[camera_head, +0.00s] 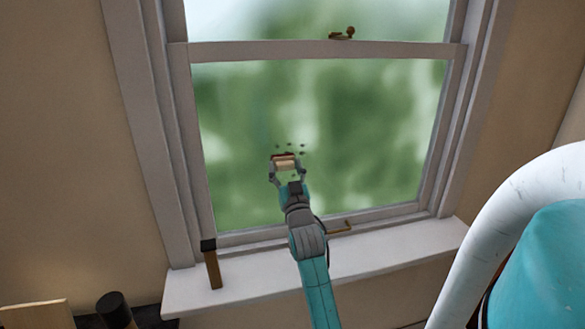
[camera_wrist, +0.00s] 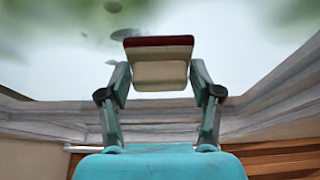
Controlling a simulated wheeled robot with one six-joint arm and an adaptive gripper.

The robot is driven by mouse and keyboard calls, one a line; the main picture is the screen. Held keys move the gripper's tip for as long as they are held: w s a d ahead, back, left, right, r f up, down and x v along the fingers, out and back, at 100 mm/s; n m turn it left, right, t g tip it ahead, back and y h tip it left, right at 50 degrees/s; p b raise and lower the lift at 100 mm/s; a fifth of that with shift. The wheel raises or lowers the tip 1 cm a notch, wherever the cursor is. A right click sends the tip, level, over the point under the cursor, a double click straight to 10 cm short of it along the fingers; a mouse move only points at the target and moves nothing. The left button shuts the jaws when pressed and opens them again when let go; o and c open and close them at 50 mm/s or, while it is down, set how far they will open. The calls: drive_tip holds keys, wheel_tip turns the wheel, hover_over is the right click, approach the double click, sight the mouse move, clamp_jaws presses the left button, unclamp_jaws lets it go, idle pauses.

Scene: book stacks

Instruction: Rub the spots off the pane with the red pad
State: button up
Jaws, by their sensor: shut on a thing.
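The window pane (camera_head: 380,120) shows blurred green behind it. Several small dark spots (camera_head: 290,146) sit in a cluster on its lower middle part.
A white sill (camera_head: 240,273) runs below the window. A black-headed tool with a wooden handle (camera_head: 213,270) leans at its left. A brass latch (camera_head: 342,34) is on the upper sash rail. A white and teal curved object (camera_head: 520,220) fills the lower right.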

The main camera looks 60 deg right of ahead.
drive_tip(key=shift+w+a, duration=0.55)
drive_tip(key=shift+w, duration=0.05)
drive_tip(key=shift+d+r, duration=0.1)
drive_tip(key=shift+r, duration=0.95)
drive_tip(key=shift+c, duration=0.4)
drive_tip(key=shift+s+d+f, duration=0.1)
drive_tip(key=shift+s+d, duration=1.25)
drive_tip(key=shift+s, duration=0.15)
drive_tip(key=shift+s+d, duration=1.3)
drive_tip(key=shift+s, duration=0.15)
drive_tip(key=shift+s+a, duration=1.95)
drive_tip(key=shift+a, duration=0.3)
drive_tip(key=shift+s+a, duration=1)
drive_tip(key=shift+a, duration=0.15)
drive_tip(key=shift+w, duration=0.1)
